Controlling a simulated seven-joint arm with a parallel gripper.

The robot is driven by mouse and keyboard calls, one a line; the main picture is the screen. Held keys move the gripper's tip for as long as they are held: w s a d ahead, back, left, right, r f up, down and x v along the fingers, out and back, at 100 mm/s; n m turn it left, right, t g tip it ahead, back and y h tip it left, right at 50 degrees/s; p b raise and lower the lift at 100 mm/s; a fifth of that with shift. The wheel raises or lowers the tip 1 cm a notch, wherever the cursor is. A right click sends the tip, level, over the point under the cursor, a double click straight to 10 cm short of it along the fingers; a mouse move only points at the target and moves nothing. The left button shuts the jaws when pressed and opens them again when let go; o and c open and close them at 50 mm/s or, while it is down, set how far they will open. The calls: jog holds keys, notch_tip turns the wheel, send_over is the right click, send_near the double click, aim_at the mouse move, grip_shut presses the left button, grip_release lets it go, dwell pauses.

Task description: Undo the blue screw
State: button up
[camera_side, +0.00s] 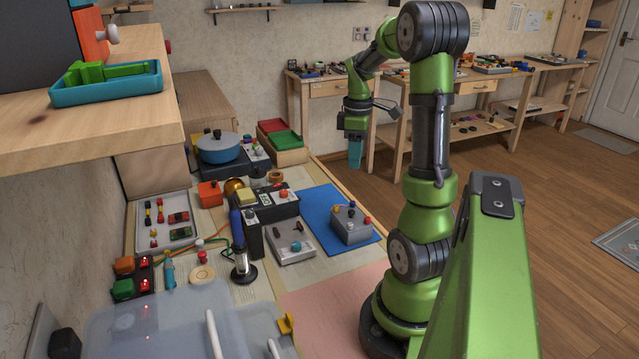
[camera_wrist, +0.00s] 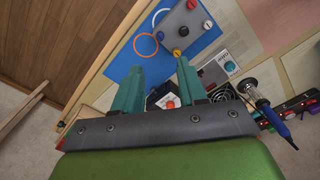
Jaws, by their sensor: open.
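A grey box (camera_side: 350,225) with several coloured knobs stands on a blue mat (camera_side: 314,205). It also shows in the wrist view (camera_wrist: 181,33), where one small blue knob (camera_wrist: 207,24) sits near its edge. A flatter grey panel (camera_side: 291,251) beside the mat carries a larger blue knob (camera_side: 297,246), also seen in the wrist view (camera_wrist: 230,67). I cannot tell which of these is the blue screw. My gripper (camera_side: 355,157) hangs above and behind the mat, apart from everything. In the wrist view its teal fingers (camera_wrist: 160,66) are spread and empty.
A dark unit with a red-orange button (camera_side: 283,194) stands left of the mat. A soldering iron in its stand (camera_side: 242,265) and a clear-lidded bin (camera_side: 165,325) lie nearer the camera. A blue pot (camera_side: 219,150) and red and green trays (camera_side: 282,139) stand at the back.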

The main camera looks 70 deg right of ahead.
jog(key=shift+r, duration=2.2)
jog(key=w+a+m+t, duration=0.2)
jog(key=w+a+m, duration=0.15)
jog(key=a, duration=0.35)
jog(key=w+a+m+t, duration=0.2)
jog(key=w+a+m, duration=0.15)
jog(key=a, duration=0.35)
jog(key=s+a+r+t+y, duration=0.1)
jog(key=a, duration=0.8)
jog(key=s+a+r+n+t+y, duration=0.1)
jog(key=a+t, duration=0.1)
jog(key=a, duration=0.8)
jog(key=shift+s+a, duration=0.15)
jog(key=shift+s, duration=0.05)
jog(key=shift+r, duration=0.1)
